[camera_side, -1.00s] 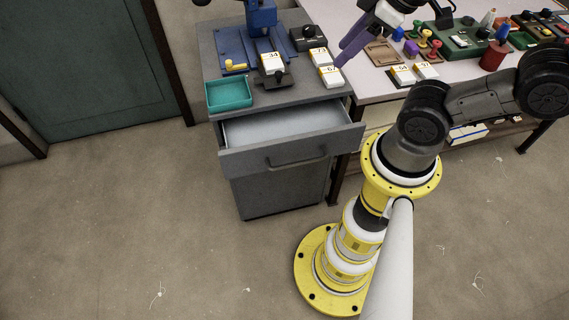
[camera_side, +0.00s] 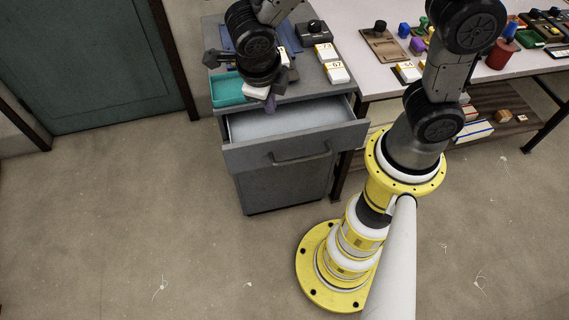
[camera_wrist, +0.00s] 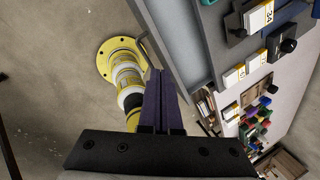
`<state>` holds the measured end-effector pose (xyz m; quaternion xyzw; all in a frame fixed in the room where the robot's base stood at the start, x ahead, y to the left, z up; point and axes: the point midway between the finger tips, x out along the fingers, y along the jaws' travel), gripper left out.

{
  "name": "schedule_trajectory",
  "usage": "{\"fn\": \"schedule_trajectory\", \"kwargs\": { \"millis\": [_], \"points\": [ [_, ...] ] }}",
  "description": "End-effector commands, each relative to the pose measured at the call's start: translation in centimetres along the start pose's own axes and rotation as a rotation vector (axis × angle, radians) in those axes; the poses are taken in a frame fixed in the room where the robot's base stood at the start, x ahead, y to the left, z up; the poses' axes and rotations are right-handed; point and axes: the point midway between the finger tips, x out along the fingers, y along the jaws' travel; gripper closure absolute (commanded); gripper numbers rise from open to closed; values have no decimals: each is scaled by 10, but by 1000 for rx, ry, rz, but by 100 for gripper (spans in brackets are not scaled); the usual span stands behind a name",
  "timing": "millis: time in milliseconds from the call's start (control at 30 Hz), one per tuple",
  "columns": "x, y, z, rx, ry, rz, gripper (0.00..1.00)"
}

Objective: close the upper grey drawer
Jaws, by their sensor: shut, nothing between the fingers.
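The upper grey drawer (camera_side: 255,157) stands pulled out of the grey cabinet (camera_side: 285,190), its pale inside bare where it shows in the side view. Its bar handle (camera_side: 302,157) is on the front panel. In the wrist view the drawer (camera_wrist: 176,42) runs slanting across the top middle. My gripper (camera_side: 270,106) is above the back left part of the drawer opening, near the cabinet top's front edge. Its purple fingers (camera_wrist: 160,74) are shut with nothing between them. Whether they touch the drawer cannot be told.
On the cabinet top are a teal tray (camera_side: 228,88), white numbered blocks (camera_side: 336,72) and a black-knobbed box (camera_side: 314,31). My arm hides part of the top. A cluttered table (camera_side: 385,78) adjoins at right. The floor before the drawer is clear left of my base.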

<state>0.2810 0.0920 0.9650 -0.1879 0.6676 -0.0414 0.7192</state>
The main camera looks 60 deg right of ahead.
Motion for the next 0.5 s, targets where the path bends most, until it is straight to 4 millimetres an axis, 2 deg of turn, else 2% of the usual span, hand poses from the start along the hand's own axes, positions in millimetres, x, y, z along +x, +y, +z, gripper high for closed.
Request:
{"fn": "schedule_trajectory", "kwargs": {
  "millis": [33, 100, 200, 333, 500],
  "points": [
    [14, 21, 0, -143, 31, -29, 100],
    [31, 44, -3, -307, 65, -66, 100],
    [54, 74, -13, -468, 111, -117, 100],
    [76, 102, -30, -591, 161, -171, 100],
    [89, 118, -48, -673, 189, -208, 100]
  ]
}}
